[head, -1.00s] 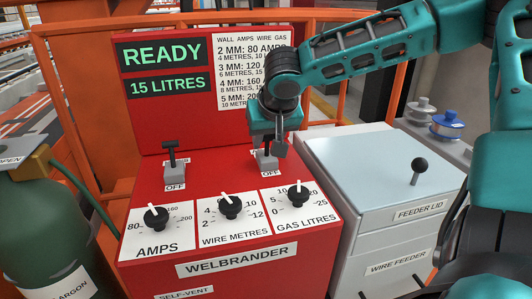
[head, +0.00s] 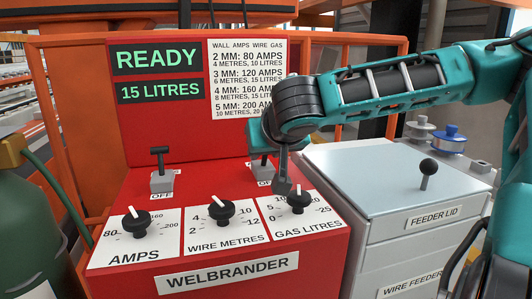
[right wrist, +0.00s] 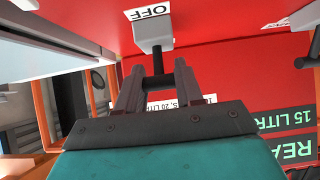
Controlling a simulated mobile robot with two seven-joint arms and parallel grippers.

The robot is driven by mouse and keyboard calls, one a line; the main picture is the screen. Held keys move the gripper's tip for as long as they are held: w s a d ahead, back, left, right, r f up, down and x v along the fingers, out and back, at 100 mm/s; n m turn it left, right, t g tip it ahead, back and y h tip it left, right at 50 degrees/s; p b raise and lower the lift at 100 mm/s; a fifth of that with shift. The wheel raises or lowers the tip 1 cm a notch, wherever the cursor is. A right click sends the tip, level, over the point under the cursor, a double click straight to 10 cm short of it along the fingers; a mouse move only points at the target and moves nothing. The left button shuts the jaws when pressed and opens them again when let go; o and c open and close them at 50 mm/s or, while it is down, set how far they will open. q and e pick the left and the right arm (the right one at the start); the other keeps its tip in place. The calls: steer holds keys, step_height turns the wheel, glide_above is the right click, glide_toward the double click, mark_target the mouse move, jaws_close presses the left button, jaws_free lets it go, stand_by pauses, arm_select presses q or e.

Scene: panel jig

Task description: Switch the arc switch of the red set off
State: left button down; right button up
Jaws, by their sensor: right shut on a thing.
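The red set (head: 240,245) is the red WELBRANDER panel, reading READY and 15 LITRES. It has two switches on grey blocks with OFF labels below; the names above them are not readable. The left switch (head: 161,160) has its black lever standing up. The right switch (head: 260,170) is partly covered by my right gripper (head: 283,187). In the right wrist view its grey block (right wrist: 153,35) and OFF label show, with the dark lever between the fingertips of my right gripper (right wrist: 157,72), shut on it. My left gripper is out of view.
Three black knobs, AMPS (head: 136,224), WIRE METRES (head: 221,212) and GAS LITRES (head: 298,200), sit just in front of the switches. A grey wire feeder (head: 390,205) with a black ball knob stands at right. A green gas cylinder (head: 30,235) stands at left.

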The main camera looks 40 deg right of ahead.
steer(key=o, duration=1)
steer(key=shift+o, duration=0.2)
steer(key=p+v, duration=0.1)
steer(key=v, duration=1.2)
steer(key=shift+d, duration=0.1)
